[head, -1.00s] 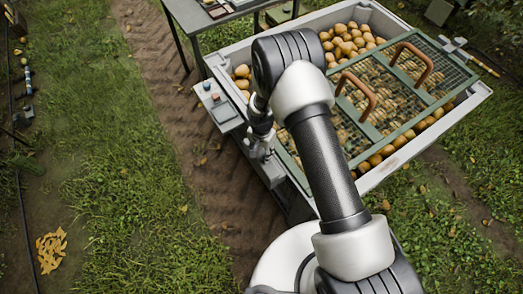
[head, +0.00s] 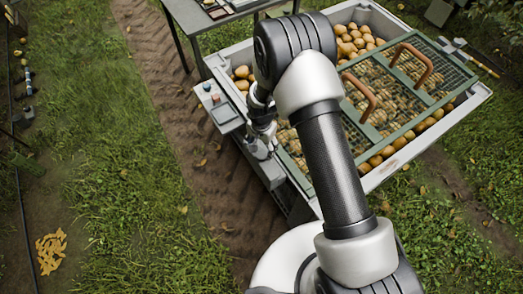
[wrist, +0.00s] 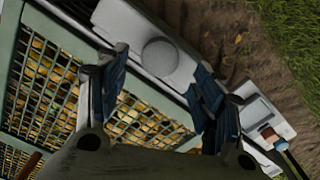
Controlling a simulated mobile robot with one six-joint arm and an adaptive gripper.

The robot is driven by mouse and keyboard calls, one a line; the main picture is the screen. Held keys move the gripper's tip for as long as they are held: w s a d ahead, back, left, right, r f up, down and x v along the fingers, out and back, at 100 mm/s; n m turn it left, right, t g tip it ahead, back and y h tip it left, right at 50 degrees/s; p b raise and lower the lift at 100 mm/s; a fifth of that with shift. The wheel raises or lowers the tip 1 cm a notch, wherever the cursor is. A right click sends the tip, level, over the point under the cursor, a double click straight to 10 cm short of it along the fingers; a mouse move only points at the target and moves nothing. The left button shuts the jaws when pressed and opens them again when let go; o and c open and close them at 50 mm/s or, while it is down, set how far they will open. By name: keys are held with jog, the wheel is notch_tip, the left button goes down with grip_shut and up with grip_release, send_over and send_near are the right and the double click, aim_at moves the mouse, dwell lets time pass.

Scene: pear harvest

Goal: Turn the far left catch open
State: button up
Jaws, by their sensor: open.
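My gripper (wrist: 157,78) is open, with a dark blue-padded finger on each side in the wrist view. Between and beyond the fingertips is a pale grey plate with a round disc (wrist: 160,56), beside the edge of the green mesh lid (wrist: 62,38). I cannot tell whether this disc belongs to the far left catch. No contact with it is clear. In the head view my gripper (head: 262,146) is at the left side of the crate (head: 455,125), and my arm hides much of that edge. The green lid (head: 440,97) lies over the pears.
A grey control box (head: 222,108) with buttons juts from the crate's left side, close to my gripper; it also shows in the wrist view (wrist: 258,112). Two brown handles (head: 412,62) rise from the lid. A table (head: 205,20) stands behind. Grass and a dirt track are at left.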

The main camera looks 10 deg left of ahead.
notch_tip(320, 180, up, 7)
jog(key=shift+r, duration=0.2)
dwell(0.5)
notch_tip(320, 180, up, 13)
jog(key=t, duration=0.1)
send_over(262, 153)
jog(key=d, duration=0.4)
jog(key=s+d+r+n+t, duration=0.1)
jog(key=s+d+r, duration=0.15)
jog(key=r, duration=0.35)
jog(key=s+d+r+n, duration=0.1)
jog(key=d+r, duration=0.2)
jog(key=r, duration=0.2)
jog(key=s+d+r+n+t, duration=0.1)
jog(key=s+d+r, duration=0.3)
jog(key=s, duration=0.5)
jog(key=s+d+r+n+t, duration=0.1)
jog(key=s+d+r+n, duration=0.1)
jog(key=s+d+r, duration=0.3)
jog(key=s+r, duration=0.1)
jog(key=s, duration=0.3)
jog(key=shift+s+d+r+t, duration=0.3)
jog(key=shift+s+r, duration=0.1)
jog(key=shift+c, duration=0.3)
